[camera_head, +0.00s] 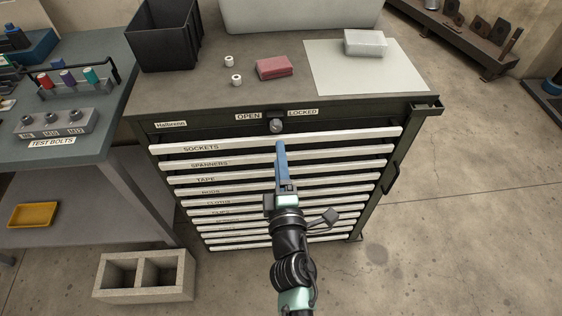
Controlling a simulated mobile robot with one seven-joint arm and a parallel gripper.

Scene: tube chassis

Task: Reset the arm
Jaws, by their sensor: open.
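My arm comes up from the bottom centre, in front of a dark green drawer cabinet (140,130). My gripper (280,147) has blue fingers pointing at the cabinet. Its tips overlap the white front edge of the top drawer, labelled SOCKETS (340,137). I cannot tell whether they touch it. The fingers line up in this view, so the gap between them is hidden. The gripper is open, and I see nothing held. A lock knob (276,126) sits above it, between the OPEN and LOCKED labels.
On the cabinet top are a black bin (165,38), two small white rolls, a red block (274,67) and a pale block (365,43) on a sheet. A bench (105,60) stands left, with a concrete block (145,276) below.

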